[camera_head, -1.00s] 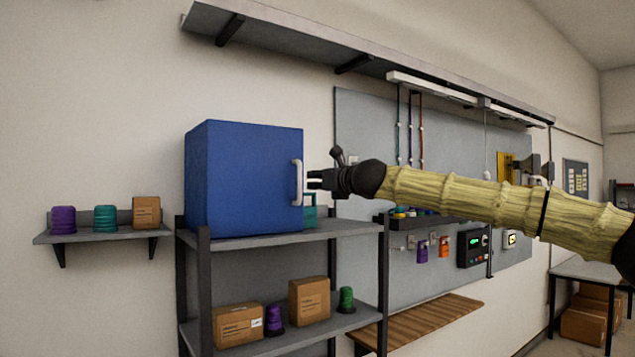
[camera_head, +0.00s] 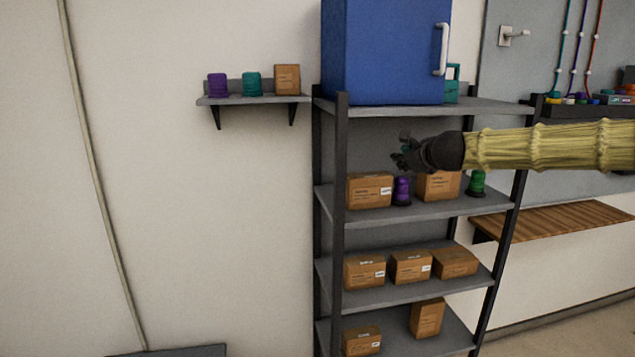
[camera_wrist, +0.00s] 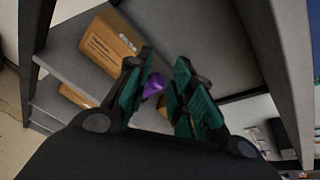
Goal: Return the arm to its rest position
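My gripper (camera_head: 400,155) is at the end of my yellow-sleeved arm, in front of the shelving rack, below the blue cabinet. In the wrist view my gripper (camera_wrist: 163,68) has its teal-padded fingers apart with nothing held between them. A purple spool (camera_wrist: 154,86) shows through the gap, beyond the fingers. The blue cabinet (camera_head: 385,50) stands on the rack's top shelf with its white handle (camera_head: 441,48) at the right; its top is cut off in the head view. My gripper is clear of the handle.
The rack's upper middle shelf (camera_head: 440,212) holds cardboard boxes (camera_head: 369,190), a purple spool (camera_head: 402,191) and a green spool (camera_head: 477,183). A small wall shelf (camera_head: 255,99) is at the left. A wooden slatted surface (camera_head: 560,220) is at the right. The wall at the left is mostly bare.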

